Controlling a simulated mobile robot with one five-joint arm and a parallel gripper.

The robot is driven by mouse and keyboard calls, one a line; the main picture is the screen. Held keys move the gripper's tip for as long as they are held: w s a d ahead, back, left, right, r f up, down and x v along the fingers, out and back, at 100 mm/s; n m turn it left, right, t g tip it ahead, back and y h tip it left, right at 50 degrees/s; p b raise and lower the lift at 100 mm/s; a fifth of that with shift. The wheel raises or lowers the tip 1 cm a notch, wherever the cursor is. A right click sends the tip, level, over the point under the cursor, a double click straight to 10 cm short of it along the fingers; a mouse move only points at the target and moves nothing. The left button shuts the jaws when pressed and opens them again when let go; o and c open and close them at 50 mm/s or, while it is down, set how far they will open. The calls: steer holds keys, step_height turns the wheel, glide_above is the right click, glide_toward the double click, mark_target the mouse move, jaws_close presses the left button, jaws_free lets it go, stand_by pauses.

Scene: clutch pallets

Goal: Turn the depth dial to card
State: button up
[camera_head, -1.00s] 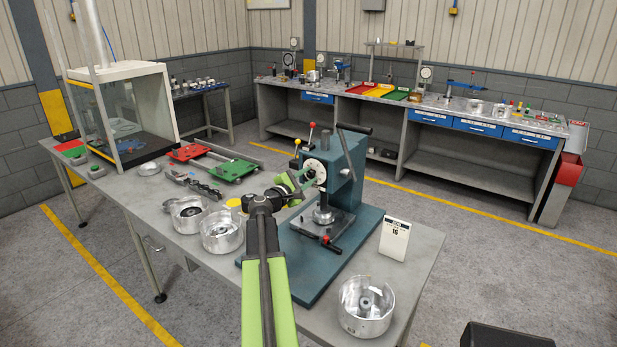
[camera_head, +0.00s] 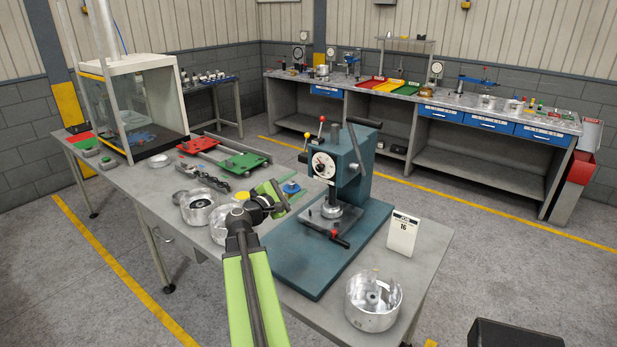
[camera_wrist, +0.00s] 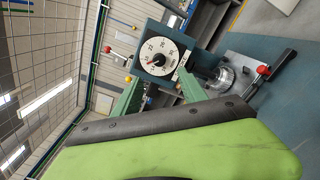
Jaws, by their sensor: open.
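The depth dial (camera_head: 323,165) is a round white face with dark markings on the front of the teal press (camera_head: 346,165). In the wrist view the dial (camera_wrist: 159,57) shows numbers around its rim and a small red mark left of its centre. I cannot surely read which number is set. The white card (camera_head: 403,234) stands on the bench right of the press and reads 16. My gripper (camera_head: 277,196) is open and empty, left of the dial and apart from it. In the wrist view its green fingers (camera_wrist: 160,92) lie below the dial with a gap between them.
Red-tipped and yellow-tipped levers (camera_head: 321,124) stand up beside the dial. A black handle (camera_head: 364,122) tops the press. A red-knobbed clamp handle (camera_head: 337,237) sits low in front.

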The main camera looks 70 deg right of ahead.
steer(key=v, duration=0.5)
steer(key=shift+a, duration=0.2)
steer(key=m, duration=2.5)
glide_toward(319, 168)
steer(key=x, duration=0.8)
steer(key=shift+w+d, duration=0.1)
steer(key=shift+d, duration=0.05)
